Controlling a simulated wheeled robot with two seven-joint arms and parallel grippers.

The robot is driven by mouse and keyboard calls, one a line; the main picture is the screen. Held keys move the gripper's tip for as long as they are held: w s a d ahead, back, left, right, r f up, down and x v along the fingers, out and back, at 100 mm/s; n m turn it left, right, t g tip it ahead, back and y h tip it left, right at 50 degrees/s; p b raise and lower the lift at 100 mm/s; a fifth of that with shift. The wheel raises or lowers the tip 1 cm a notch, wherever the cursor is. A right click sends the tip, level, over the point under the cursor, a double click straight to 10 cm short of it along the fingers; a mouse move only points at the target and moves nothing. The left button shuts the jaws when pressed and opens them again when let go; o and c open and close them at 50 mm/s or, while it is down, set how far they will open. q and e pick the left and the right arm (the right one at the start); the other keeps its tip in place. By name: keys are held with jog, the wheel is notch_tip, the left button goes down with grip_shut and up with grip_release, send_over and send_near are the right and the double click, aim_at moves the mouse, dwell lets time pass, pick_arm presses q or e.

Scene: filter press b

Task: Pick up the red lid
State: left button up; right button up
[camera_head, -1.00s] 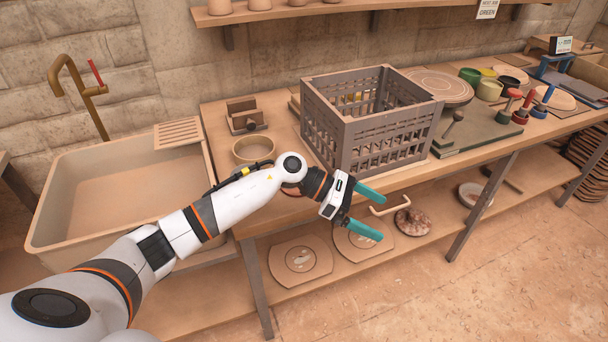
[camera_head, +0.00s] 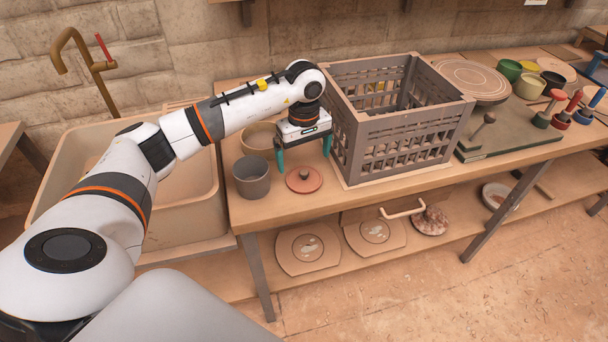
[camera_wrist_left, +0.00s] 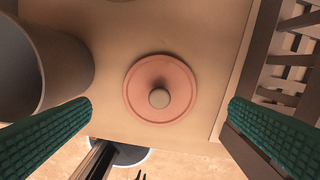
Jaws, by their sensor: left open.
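The red lid (camera_head: 304,180) is a flat, round, reddish disc with a small knob. It lies on the wooden table between a grey cup and a grey crate. In the left wrist view the lid (camera_wrist_left: 160,90) sits centred between the fingers, its knob facing the camera. My left gripper (camera_head: 304,158) points down above the lid, its teal fingers open and apart on either side, holding nothing. In the left wrist view the fingers of the left gripper (camera_wrist_left: 158,130) show at both lower sides. My right gripper is not in view.
A grey cup (camera_head: 252,178) stands close left of the lid, and a tan bowl (camera_head: 258,136) is behind it. The grey slatted crate (camera_head: 402,146) stands close to the right. The table's front edge is just ahead of the lid. A sink (camera_head: 150,220) lies left.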

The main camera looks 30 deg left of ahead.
aim_at(303, 171)
pick_arm(q)
jog(key=shift+w+f, duration=0.1)
jog(key=shift+f, duration=0.3)
notch_tip(303, 171, down, 4)
jog(key=shift+a+f+p, duration=0.1)
jog(key=shift+f+p, duration=0.05)
jog(key=shift+p, duration=0.65)
jog(key=shift+f, duration=0.3)
jog(key=shift+c, duration=0.8)
jog(key=c, duration=0.7)
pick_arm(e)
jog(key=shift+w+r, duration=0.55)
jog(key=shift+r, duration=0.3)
